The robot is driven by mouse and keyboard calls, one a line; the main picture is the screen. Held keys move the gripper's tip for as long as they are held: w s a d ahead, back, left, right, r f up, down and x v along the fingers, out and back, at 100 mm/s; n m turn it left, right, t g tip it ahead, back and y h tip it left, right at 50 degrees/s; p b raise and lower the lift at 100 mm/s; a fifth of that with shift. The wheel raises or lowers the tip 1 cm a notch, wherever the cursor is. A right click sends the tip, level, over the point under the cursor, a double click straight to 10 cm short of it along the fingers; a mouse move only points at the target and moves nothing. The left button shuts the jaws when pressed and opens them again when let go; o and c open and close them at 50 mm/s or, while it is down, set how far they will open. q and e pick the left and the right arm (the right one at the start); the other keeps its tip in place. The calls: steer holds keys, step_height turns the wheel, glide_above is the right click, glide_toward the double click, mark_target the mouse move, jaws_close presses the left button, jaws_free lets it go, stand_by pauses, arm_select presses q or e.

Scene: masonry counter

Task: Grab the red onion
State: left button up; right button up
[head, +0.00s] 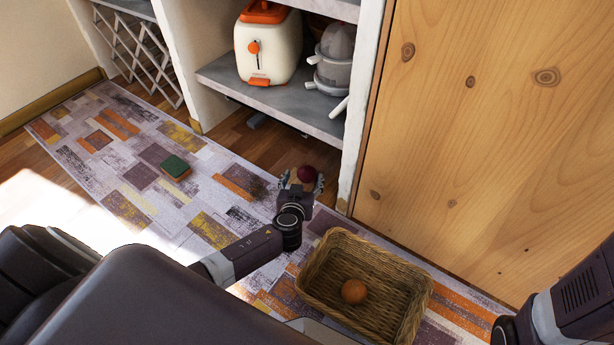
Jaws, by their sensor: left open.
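The red onion (307,173) is a small dark red ball low down by the foot of the white cabinet wall. My left gripper (302,181) is open, with its fingers spread to either side of the onion. The wrist hides the lower part there, and I cannot tell whether the fingers touch it. A small tan patch shows beside the onion between the fingers; I cannot tell what it is. My right arm shows at the lower right, but its gripper is out of the picture.
A wicker basket (315,288) holding an orange-brown round item (354,291) stands on the patterned rug (120,205). A green sponge-like block (175,167) lies on the rug. A shelf (270,103) bears a cream toaster (268,50) and grey pots (333,62). A wooden panel (480,140) stands right.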

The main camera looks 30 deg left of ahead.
mark_target(306, 177)
arm_select(q)
steer(key=x, duration=0.1)
steer(key=b+x, duration=0.2)
steer(key=shift+w+d+f, duration=0.2)
steer(key=shift+w+f, duration=0.05)
steer(key=shift+f, duration=0.15)
steer(key=shift+w+a+f+b, duration=0.1)
steer(key=shift+w+a+b, duration=0.05)
steer(key=shift+w+b, duration=0.3)
steer(key=c, duration=1.3)
